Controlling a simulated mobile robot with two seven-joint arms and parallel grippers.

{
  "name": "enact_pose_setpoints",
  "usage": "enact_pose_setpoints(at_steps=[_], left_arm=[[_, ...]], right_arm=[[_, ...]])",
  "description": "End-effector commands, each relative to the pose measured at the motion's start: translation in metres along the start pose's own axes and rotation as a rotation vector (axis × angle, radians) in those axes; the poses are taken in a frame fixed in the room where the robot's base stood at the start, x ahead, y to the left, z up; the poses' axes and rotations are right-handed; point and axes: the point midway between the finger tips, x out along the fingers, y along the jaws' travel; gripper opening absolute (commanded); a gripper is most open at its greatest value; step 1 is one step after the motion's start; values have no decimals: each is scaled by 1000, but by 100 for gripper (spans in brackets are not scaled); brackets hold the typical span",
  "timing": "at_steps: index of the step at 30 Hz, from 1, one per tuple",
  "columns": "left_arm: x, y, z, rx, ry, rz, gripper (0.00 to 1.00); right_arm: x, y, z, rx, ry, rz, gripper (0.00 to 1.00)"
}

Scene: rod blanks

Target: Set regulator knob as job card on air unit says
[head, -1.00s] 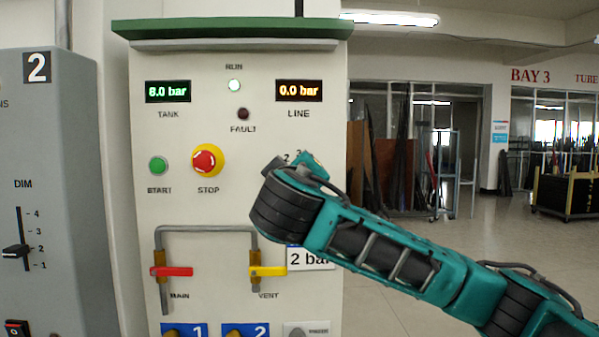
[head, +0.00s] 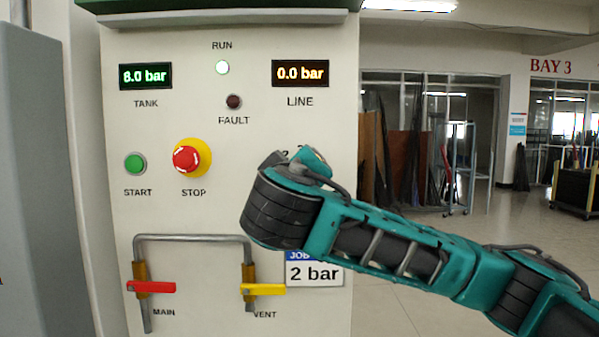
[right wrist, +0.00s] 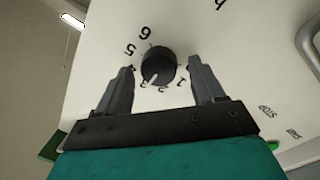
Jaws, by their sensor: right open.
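The black regulator knob (right wrist: 158,66) is on the white panel in the right wrist view, with digits around it. Its white mark points toward the low digits, around 2 and 3; I cannot tell exactly where. My right gripper (right wrist: 162,85) is open, its two fingers spread at either side of the knob with gaps. In the head view my right wrist covers the knob. The job card (head: 314,271) reads 2 bar, its top partly hidden by my arm. The LINE display (head: 300,73) reads 0.0 bar. My left gripper is out of view.
The air unit panel (head: 180,214) carries a TANK display (head: 146,76), a lit RUN lamp (head: 222,67), a green START button (head: 135,163) and a red STOP button (head: 187,159). A red MAIN lever (head: 152,287) and yellow VENT lever (head: 263,290) sit below, with a grey pipe (head: 192,238).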

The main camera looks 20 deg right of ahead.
Motion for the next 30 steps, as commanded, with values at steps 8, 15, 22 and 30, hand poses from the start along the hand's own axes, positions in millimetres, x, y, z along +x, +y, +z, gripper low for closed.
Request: enact_pose_setpoints(at_steps=[8, 15, 22, 30], left_arm=[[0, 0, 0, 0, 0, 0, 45], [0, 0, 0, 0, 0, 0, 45], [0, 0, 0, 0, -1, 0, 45], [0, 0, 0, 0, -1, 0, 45]], right_arm=[[-1, 0, 0, 0, 0, 0, 68], [-1, 0, 0, 0, 0, 0, 54], [-1, 0, 0, 0, 0, 0, 32], [-1, 0, 0, 0, 0, 0, 12]])
